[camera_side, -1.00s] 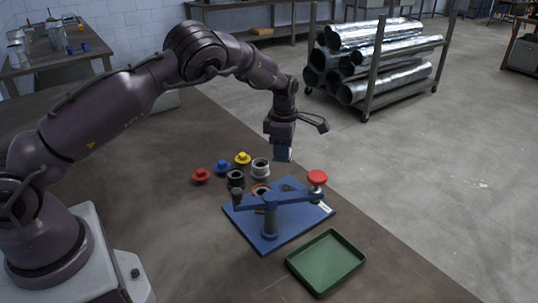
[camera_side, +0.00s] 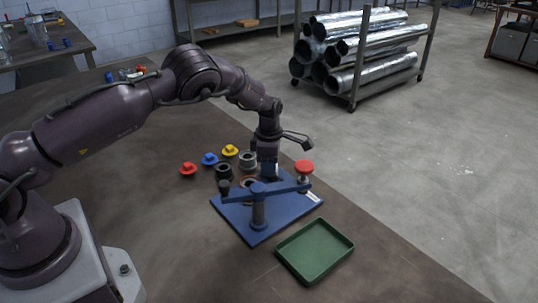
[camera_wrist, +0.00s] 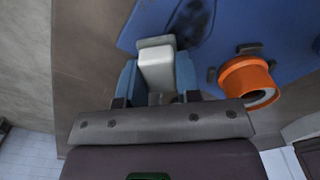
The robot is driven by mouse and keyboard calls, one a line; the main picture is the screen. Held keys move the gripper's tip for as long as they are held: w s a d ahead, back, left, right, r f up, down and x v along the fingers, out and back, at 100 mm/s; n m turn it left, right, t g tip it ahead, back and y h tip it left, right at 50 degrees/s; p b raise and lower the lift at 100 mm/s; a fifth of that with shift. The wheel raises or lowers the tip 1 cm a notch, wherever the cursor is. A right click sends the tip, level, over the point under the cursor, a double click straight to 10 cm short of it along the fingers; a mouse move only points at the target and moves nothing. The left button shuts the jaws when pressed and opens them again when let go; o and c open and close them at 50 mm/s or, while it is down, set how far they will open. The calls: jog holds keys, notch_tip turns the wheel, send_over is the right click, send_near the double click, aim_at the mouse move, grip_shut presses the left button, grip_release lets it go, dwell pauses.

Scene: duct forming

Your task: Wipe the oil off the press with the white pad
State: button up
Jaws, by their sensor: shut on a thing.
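The blue press (camera_side: 258,228) stands on the bench with its flat base plate, a post and a crossbar. In the wrist view its blue plate (camera_wrist: 225,35) carries a dark oily smear (camera_wrist: 190,18). My gripper (camera_wrist: 157,75) is shut on the white pad (camera_wrist: 156,68), a small block between its blue fingers. The pad is beside the smear and close over the plate. I cannot tell whether it touches. In the side view my gripper (camera_side: 268,172) is low behind the crossbar, which partly hides the fingertips and the pad.
An orange ring (camera_wrist: 243,75) sits on the plate right of the pad. The press's red knob (camera_side: 303,167) is close to the gripper's right. Black and pale rings (camera_side: 248,160) and red, blue and yellow plugs (camera_side: 210,159) stand behind. A green tray (camera_side: 315,250) lies in front.

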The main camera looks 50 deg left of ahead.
jog(key=shift+d+f, duration=0.2)
jog(key=shift+d, duration=3.65)
jog(key=shift+c, duration=0.3)
jog(key=shift+s+a, duration=0.1)
jog(key=shift+a, duration=3.85)
jog(key=shift+d+r, duration=0.1)
jog(key=shift+r, duration=4)
